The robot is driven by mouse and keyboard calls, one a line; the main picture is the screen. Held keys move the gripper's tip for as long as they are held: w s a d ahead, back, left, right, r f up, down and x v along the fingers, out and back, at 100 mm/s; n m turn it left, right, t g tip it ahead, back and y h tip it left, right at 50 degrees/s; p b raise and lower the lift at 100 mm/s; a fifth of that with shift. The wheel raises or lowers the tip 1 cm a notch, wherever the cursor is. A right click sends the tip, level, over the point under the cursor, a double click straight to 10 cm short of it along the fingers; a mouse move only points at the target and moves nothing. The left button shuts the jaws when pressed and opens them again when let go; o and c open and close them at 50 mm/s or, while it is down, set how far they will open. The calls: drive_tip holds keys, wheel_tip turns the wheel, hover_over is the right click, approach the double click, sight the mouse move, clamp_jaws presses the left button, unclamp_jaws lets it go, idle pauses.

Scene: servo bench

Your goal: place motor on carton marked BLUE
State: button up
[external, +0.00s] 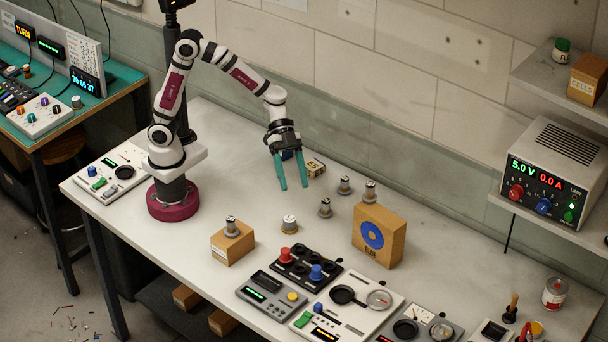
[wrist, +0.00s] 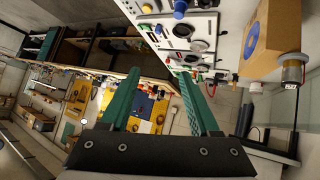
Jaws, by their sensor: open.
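My gripper (external: 293,187) hangs above the back of the bench, its two teal fingers apart and empty; they also show apart in the wrist view (wrist: 157,74). Another motor (external: 232,228) stands on a small labelled carton (external: 231,249) at the front.
A pale round part (external: 289,224) stands mid-bench. A small printed box (external: 316,167) lies just right of my fingers. Control panels (external: 271,291) and a black knob block (external: 306,265) fill the front edge. A shelf with a power supply (external: 548,178) overhangs the right.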

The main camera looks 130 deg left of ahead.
drive_tip(key=s+d+f+m+g+y, duration=0.1)
drive_tip(key=s+d+g, duration=0.4)
drive_tip(key=s, duration=0.4)
drive_tip(key=s+d+m+g+y, duration=0.1)
drive_tip(key=s+d+g, duration=0.1)
drive_tip(key=s+d, duration=0.6)
drive_tip(key=s+a+f+g+y, duration=0.1)
drive_tip(key=s+a+y, duration=0.4)
drive_tip(key=s+a, duration=0.3)
drive_tip(key=s, duration=0.4)
drive_tip(key=shift+s, duration=0.2)
drive_tip(key=shift+o, duration=0.4)
